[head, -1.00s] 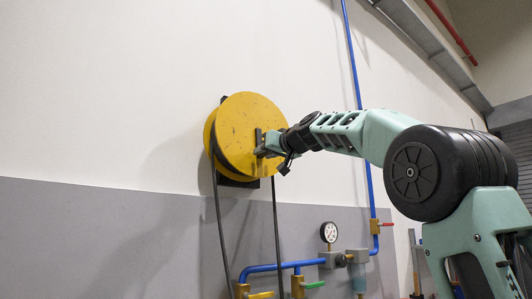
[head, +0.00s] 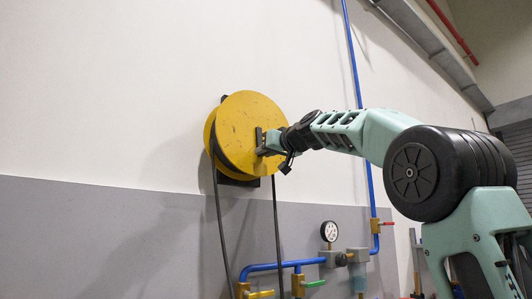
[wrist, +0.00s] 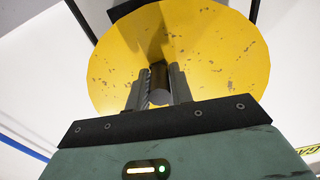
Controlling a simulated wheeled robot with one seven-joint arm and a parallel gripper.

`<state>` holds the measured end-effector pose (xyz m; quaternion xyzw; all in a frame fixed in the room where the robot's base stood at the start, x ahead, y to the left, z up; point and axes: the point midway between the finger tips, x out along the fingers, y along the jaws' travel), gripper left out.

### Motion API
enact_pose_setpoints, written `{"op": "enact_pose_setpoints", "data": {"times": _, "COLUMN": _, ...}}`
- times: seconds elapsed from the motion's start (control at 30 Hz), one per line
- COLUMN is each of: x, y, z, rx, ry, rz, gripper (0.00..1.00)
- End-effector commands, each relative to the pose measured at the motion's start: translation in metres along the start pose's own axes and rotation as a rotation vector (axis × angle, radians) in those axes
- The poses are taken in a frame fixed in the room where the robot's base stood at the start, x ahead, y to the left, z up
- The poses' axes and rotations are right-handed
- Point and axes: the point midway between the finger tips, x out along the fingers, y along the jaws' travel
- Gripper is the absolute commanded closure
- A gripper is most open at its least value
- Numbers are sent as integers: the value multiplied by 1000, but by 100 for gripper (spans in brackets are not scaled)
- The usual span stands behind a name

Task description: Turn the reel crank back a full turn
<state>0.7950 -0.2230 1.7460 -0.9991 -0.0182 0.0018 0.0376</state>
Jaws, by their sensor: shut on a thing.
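The yellow reel (head: 240,125) is mounted on the wall, with scuffed paint on its round face. In the wrist view the reel's face (wrist: 220,55) fills the upper middle. My gripper (head: 262,141) is at the right part of the reel's face in the head view. In the wrist view my gripper (wrist: 159,90) is shut on the dark, round crank handle (wrist: 160,96), with a finger on each side of it. The rest of the crank is mostly hidden by the fingers and cannot be made out.
Two dark hose lines (head: 221,225) hang from the reel. Below right are blue pipes (head: 270,267), a yellow-handled valve (head: 258,294), a green-handled valve (head: 313,284) and a pressure gauge (head: 329,231). A vertical blue pipe (head: 352,60) runs up the wall. The wall left of the reel is clear.

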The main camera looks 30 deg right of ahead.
Motion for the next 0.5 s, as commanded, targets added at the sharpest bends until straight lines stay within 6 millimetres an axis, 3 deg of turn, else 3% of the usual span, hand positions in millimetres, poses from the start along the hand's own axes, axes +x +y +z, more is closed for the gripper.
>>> {"op": "enact_pose_setpoints", "data": {"times": 0.27, "x": -1, "y": 4, "z": -2, "rx": -76, "ry": 9, "rz": 9, "gripper": 100}}
{"op": "enact_pose_setpoints", "data": {"times": 0.5, "x": -2, "y": 16, "z": -8, "rx": -257, "ry": 12, "rz": 14, "gripper": 100}}
